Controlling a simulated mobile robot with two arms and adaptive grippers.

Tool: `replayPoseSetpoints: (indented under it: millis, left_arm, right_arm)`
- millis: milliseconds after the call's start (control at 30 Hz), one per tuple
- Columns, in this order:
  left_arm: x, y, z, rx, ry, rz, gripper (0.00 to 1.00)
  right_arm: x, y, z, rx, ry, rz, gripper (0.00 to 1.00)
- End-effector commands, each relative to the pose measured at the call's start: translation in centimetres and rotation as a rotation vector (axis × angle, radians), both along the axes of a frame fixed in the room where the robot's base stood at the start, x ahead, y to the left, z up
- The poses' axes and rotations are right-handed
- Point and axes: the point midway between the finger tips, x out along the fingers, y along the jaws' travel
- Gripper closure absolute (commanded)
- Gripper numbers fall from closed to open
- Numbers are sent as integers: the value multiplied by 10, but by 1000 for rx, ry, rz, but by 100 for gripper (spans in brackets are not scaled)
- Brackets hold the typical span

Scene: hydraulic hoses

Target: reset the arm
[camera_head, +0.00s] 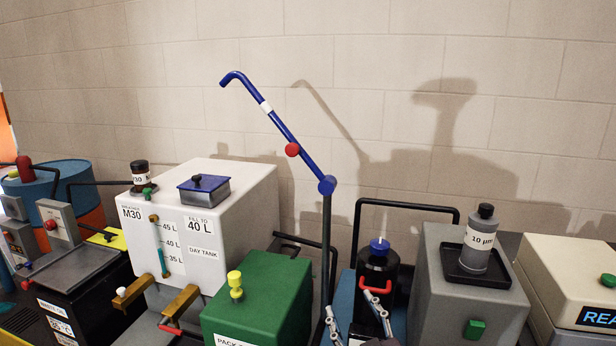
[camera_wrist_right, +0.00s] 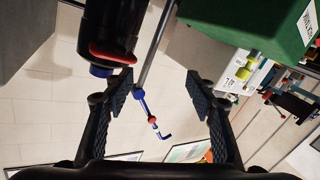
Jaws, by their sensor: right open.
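My right gripper (camera_head: 357,318) shows at the bottom of the head view, with its two fingers apart. In the wrist view, which looks tilted over, the open fingers (camera_wrist_right: 160,93) have nothing between them that they touch. A blue bent arm (camera_head: 285,130) with a white band and a red knob leans up and left from a blue joint on a thin dark post (camera_head: 326,235). The blue arm (camera_wrist_right: 142,103) also shows beyond the fingers in the wrist view. My left gripper is not in view.
A black canister (camera_head: 378,262) with a blue cap and red handle stands close by my right gripper. A green box (camera_head: 262,300) is to its left, a grey box (camera_head: 470,285) with a grey bottle (camera_head: 480,240) to its right. A white day tank (camera_head: 240,215) stands farther left.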

Motion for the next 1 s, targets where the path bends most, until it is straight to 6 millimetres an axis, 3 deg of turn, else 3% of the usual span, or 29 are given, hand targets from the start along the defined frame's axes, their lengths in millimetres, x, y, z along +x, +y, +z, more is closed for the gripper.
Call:
replayPoseSetpoints:
  millis: [33,100,200,300,500,767,1000]
  left_arm:
    - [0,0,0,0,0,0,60]
    - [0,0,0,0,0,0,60]
    - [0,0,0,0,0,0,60]
    - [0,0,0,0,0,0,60]
    - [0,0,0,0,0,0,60]
    - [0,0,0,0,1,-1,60]
    - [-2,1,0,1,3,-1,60]
  right_arm:
    - [-17,-18,-34,17,113,-45,49]
    - [-43,-40,-76,32,265,-100,49]
    - [-90,-66,-130,43,478,-161,49]
    - [-142,-84,-172,48,671,-203,49]
    - [-230,-104,-219,45,950,-243,49]
    - [-324,-117,-243,35,1217,-256,49]
    - [-312,-114,-301,27,1242,-254,49]
